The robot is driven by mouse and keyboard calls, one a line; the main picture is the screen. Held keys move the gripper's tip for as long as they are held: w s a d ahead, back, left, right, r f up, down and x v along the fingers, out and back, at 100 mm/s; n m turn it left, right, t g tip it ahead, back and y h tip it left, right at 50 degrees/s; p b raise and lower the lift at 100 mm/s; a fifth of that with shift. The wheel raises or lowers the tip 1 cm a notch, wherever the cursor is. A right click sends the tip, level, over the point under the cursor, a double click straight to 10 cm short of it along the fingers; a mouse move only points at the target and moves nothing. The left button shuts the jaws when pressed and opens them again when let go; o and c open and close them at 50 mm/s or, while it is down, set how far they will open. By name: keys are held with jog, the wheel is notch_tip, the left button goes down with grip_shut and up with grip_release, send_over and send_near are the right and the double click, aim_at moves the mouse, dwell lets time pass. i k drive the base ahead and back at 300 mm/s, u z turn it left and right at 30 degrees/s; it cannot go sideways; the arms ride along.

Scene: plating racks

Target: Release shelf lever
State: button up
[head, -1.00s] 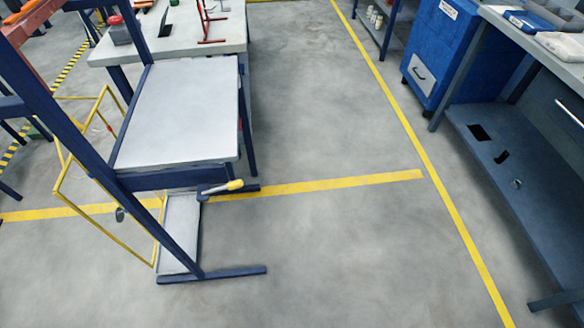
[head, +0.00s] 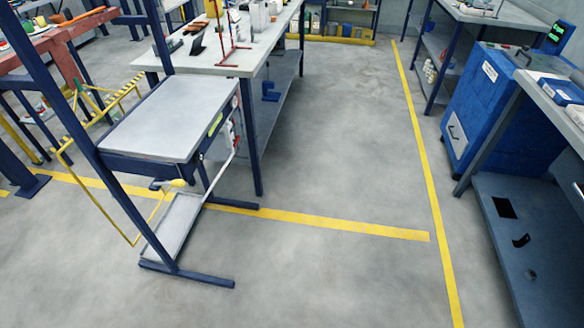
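The shelf lever (head: 172,184) has a yellow handle. It sits low on the front of a dark blue frame, just under the grey shelf top (head: 172,118), at the left of the head view. The lever looks roughly level, though its mount is too small to make out. A lower grey tray (head: 176,228) lies near the floor beneath it. My gripper does not show in the head view.
A workbench (head: 262,58) stands behind the shelf. A yellow bent-tube frame (head: 110,212) hangs at the shelf's left. A blue cabinet (head: 482,100) and a bench with a dark lower shelf (head: 515,240) line the right. The middle floor (head: 340,160) is clear.

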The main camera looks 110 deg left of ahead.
aim_at(181, 184)
jog(key=i, duration=1.25)
jog(key=u, duration=3.35)
jog(key=i, duration=0.25)
jog(key=u, duration=2)
jog(key=i, duration=0.9)
jog(key=z, duration=0.1)
